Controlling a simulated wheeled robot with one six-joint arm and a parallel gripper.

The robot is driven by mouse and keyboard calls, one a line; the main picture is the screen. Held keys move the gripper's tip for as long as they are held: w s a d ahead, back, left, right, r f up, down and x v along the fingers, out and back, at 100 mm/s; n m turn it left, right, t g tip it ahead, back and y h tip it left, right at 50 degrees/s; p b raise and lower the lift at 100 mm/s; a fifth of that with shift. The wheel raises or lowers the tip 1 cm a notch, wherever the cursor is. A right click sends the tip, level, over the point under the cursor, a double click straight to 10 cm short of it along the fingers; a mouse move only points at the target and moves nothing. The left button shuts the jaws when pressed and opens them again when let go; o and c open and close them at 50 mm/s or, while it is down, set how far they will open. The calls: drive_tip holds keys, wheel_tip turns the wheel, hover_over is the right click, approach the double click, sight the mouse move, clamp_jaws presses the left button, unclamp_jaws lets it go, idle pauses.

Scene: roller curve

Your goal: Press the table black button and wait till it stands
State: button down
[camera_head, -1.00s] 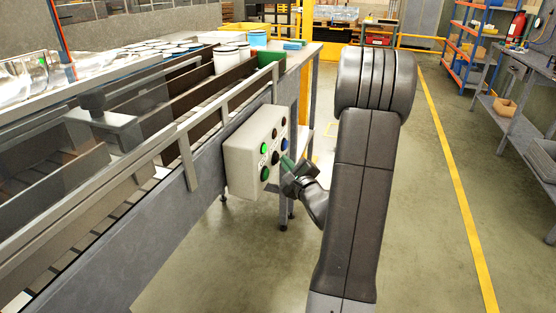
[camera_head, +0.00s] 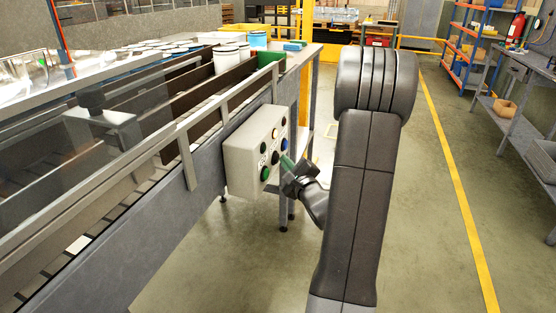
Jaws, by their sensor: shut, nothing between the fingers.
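The control box (camera_head: 238,168) is pale and fixed to the side of the conveyor frame. It carries two rows of round buttons and lamps. The black button (camera_head: 275,157) is in the lower row, between a green button (camera_head: 264,174) and a blue button (camera_head: 283,144). Above it a lamp (camera_head: 275,134) looks pale and lit; the lamp above the green button is dark. My gripper (camera_head: 285,161) is shut, its green fingertips pointing at the black button from the right. I cannot tell if they touch it.
The conveyor (camera_head: 120,205) with metal rails fills the left side, with white cans (camera_head: 227,59) at its far end. A grey table (camera_head: 300,54) stands behind. Shelves (camera_head: 470,45) and a workbench (camera_head: 515,122) stand right. The floor beyond my arm is clear.

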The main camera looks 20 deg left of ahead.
drive_tip(key=shift+d, duration=0.6)
drive_tip(key=shift+s+d+b, duration=0.1)
drive_tip(key=shift+d+b, duration=0.55)
drive_tip(key=shift+d, duration=1.9)
drive_tip(key=shift+a, duration=0.1)
drive_tip(key=p, duration=0.1)
drive_tip(key=a+p, duration=0.1)
drive_tip(key=p, duration=0.1)
drive_tip(key=shift+a+r, duration=0.2)
drive_tip(key=shift+a, duration=0.1)
drive_tip(key=shift+d+p, duration=0.1)
drive_tip(key=shift+p, duration=0.8)
